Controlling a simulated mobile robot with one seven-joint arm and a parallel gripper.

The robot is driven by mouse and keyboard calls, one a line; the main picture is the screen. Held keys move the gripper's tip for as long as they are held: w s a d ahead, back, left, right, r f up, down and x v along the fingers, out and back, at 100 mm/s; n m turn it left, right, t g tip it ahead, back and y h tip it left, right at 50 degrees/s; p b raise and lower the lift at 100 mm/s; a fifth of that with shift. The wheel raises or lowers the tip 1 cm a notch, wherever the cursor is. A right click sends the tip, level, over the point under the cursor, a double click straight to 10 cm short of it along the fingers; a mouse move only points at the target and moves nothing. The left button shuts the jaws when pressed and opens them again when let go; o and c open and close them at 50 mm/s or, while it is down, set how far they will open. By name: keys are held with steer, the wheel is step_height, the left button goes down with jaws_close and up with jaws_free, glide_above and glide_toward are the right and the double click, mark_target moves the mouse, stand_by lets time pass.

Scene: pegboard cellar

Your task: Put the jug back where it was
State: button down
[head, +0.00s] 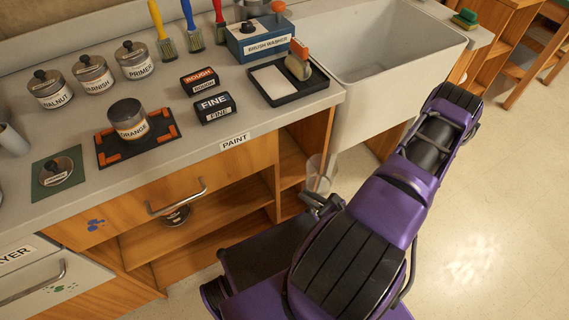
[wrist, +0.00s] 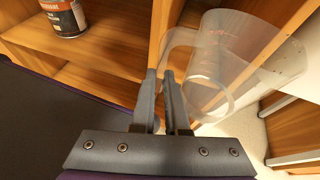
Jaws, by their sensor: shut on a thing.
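The jug (head: 318,174) is clear plastic with red markings. It also shows in the wrist view (wrist: 232,55), tilted in the picture, with its handle at its left side. My gripper (head: 323,200) is shut on the jug's handle, and its two fingers (wrist: 160,76) meet there in the wrist view. The jug is held in front of the right end of the open wooden cabinet (head: 235,208), below the counter edge. My arm hides part of the cabinet and the floor. I cannot tell from these frames where the jug stood before.
A can (head: 176,216) stands on the cabinet shelf, also in the wrist view (wrist: 65,16). The counter (head: 225,165) above holds labelled tins, brushes, sanding blocks and a black tray (head: 287,88). The white sink (head: 385,60) is at the right. Shelf space right of the can looks free.

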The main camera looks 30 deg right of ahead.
mark_target(320, 188)
steer(key=shift+w+a+f+b, duration=0.1)
steer(key=shift+w+f+b, duration=0.3)
steer(key=shift+w, duration=2.6)
steer(key=shift+w+a+f+b, duration=0.2)
steer(key=shift+w+f, duration=0.3)
steer(key=shift+w, duration=2.45)
steer(key=shift+w+a+f+b, duration=0.1)
steer(key=shift+w+f+b, duration=0.3)
steer(key=shift+w, duration=2.6)
steer(key=shift+w+f+b, duration=0.2)
steer(key=shift+f+b, duration=0.1)
steer(key=shift+f, duration=1.65)
steer(key=shift+f, duration=0.1)
steer(key=c, duration=0.9)
jaws_free()
steer(key=shift+f, duration=0.1)
steer(key=v, duration=0.6)
steer(key=p+v, duration=0.1)
steer(key=v, duration=0.4)
steer(key=p+v, duration=0.1)
steer(key=v, duration=0.5)
steer(key=shift+s+d, duration=0.15)
steer(key=shift+d, duration=0.2)
